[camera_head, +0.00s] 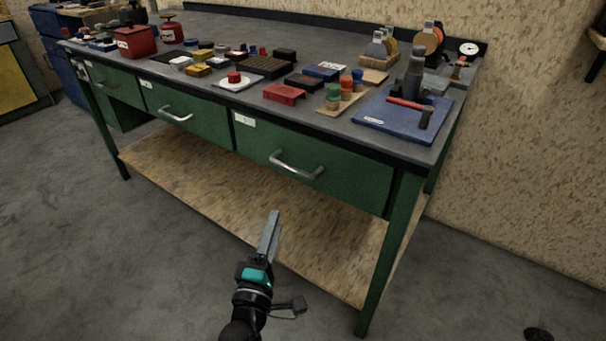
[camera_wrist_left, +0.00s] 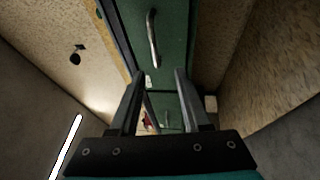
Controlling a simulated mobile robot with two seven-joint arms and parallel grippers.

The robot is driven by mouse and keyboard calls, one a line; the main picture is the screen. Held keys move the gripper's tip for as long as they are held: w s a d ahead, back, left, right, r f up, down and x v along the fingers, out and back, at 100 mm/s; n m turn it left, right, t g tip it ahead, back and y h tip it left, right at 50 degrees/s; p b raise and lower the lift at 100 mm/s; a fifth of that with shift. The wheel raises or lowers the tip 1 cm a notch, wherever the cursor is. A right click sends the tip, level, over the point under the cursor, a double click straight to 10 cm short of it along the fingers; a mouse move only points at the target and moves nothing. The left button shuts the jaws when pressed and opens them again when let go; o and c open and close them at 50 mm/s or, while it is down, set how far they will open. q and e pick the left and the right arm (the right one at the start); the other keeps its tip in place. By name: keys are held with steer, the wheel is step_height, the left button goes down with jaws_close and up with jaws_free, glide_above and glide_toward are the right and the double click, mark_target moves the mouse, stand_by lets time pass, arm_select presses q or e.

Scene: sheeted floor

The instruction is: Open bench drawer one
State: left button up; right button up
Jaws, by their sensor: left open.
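The green bench has three drawers in a row: a left drawer (camera_head: 110,84), a middle drawer (camera_head: 200,127) and a right drawer (camera_head: 335,182), all appearing shut. The labels are too small to read, so I cannot tell which is drawer one. Metal bar handles show on the middle drawer (camera_head: 175,114) and the right drawer (camera_head: 296,165). My left gripper (camera_head: 274,214) is below and in front of the right drawer, apart from its handle. In the left wrist view its two fingers (camera_wrist_left: 160,74) are apart and empty, with a drawer handle (camera_wrist_left: 152,38) beyond them. My right gripper is not seen.
The grey bench top (camera_head: 222,37) carries several tools, small boxes and a blue mat (camera_head: 375,122). A wooden lower shelf (camera_head: 220,187) lies under the drawers, and a green front leg (camera_head: 385,265) stands at the right. The grey floor (camera_head: 110,270) in front is clear.

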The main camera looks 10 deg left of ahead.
mark_target(290, 169)
arm_select(q)
steer(key=shift+n, duration=0.3)
steer(key=shift+w+a+r+b, duration=0.15)
steer(key=shift+w+r+b, duration=0.5)
steer(key=shift+w, duration=1.9)
steer(key=shift+w+a+r+b, duration=0.1)
steer(key=shift+w+r+b, duration=0.55)
steer(key=shift+w, duration=1.95)
steer(key=shift+w+a+r+b, duration=0.15)
steer(key=shift+w+r+b, duration=0.5)
steer(key=shift+w, duration=1.9)
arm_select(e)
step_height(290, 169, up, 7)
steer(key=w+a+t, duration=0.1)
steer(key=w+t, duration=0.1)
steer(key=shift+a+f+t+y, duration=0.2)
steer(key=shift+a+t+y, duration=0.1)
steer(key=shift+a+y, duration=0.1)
arm_select(q)
steer(key=shift+f, duration=0.1)
jaws_close()
